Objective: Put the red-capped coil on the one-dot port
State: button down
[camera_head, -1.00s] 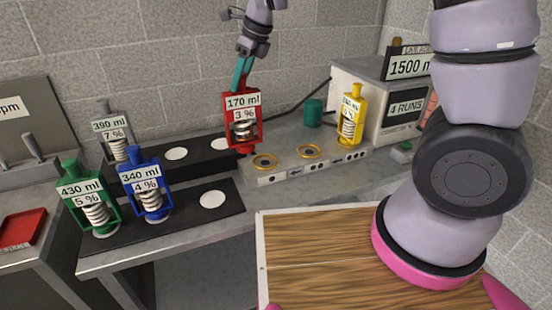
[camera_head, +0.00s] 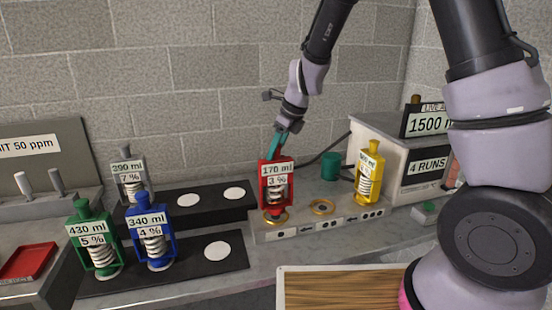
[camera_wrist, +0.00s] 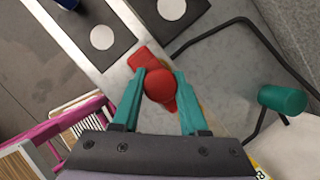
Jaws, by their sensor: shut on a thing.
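The red-capped coil (camera_head: 264,188) is a red frame with a silver coil, labelled 170 ml and 3 %. It stands upright over the left brass-ringed port (camera_head: 282,220), whose front label seems to bear one dot. Its base covers most of that ring; I cannot tell whether it touches or hovers just above. My gripper (camera_head: 280,145) has teal fingers shut on the red cap from above. In the wrist view the round red cap (camera_wrist: 160,84) sits between the fingertips (camera_wrist: 160,92).
The empty middle port (camera_head: 322,207) is just right. A yellow coil (camera_head: 368,175) stands on the right port beside the 1500-marked machine (camera_head: 410,160). Green (camera_head: 82,235), blue (camera_head: 170,222) and grey (camera_head: 118,180) coils stand left on black racks with bare white discs. A teal cylinder (camera_head: 331,165) stands behind.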

aim_at(276, 180)
jog(key=shift+f, duration=1.05)
jog(key=shift+c, duration=2.2)
grip_release()
jog(key=shift+f, duration=0.2)
jog(key=shift+r, duration=0.15)
